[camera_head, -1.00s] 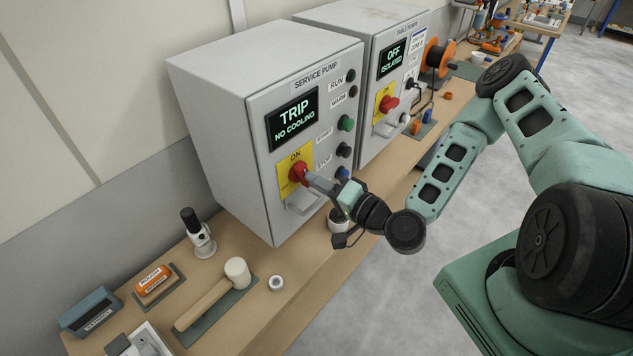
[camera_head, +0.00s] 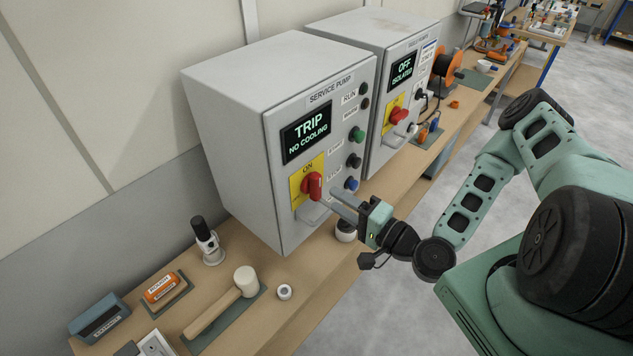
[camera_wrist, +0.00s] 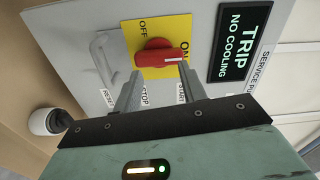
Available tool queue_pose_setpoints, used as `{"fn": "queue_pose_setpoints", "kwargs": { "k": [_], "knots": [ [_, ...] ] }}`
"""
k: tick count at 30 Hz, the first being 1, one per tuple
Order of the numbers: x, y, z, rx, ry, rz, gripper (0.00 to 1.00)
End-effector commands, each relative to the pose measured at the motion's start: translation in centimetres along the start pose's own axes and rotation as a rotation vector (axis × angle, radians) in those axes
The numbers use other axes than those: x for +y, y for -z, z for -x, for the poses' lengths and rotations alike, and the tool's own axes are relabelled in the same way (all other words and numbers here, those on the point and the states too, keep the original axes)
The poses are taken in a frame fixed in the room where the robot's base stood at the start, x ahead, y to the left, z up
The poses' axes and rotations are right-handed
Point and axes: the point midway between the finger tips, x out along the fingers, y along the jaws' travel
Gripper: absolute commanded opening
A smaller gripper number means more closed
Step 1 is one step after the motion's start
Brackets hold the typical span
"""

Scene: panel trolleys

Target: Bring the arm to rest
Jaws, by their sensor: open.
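My gripper (camera_head: 336,200) is open, in front of the service pump panel (camera_head: 281,212), with its fingers pointing at the red rotary switch (camera_head: 312,185). In the wrist view the two fingers (camera_wrist: 158,88) stand apart below the red switch handle (camera_wrist: 162,57), which lies across its yellow plate (camera_wrist: 147,27). Nothing shows between the fingers, and they appear clear of the handle. The handle's white mark is near the ON label. The panel's display (camera_head: 306,132) reads TRIP, NO COOLING.
A second panel (camera_head: 386,140) reading OFF, ISOLATED stands behind on the same bench (camera_head: 262,328). Open floor (camera_head: 400,200) is to the right.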

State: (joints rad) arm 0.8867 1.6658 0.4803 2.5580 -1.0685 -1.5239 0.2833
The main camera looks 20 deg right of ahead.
Motion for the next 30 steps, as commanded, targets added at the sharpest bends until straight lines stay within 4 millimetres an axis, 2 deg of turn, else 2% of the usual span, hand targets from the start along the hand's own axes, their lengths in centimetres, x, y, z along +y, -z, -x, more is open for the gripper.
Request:
{"fn": "queue_pose_setpoints", "kwargs": {
  "k": [15, 17, 24, 30],
  "knots": [
    [0.7, -0.6, -0.2, -0.042, -0.020, 0.028, 0.41],
    [1.5, -1.3, -0.4, -0.101, -0.042, 0.070, 0.41],
    [6.2, -5.2, -1.1, -0.468, -0.216, 0.347, 0.41],
    [9.6, -6.8, -0.8, -0.755, -0.389, 0.607, 0.41]
  ]
}}
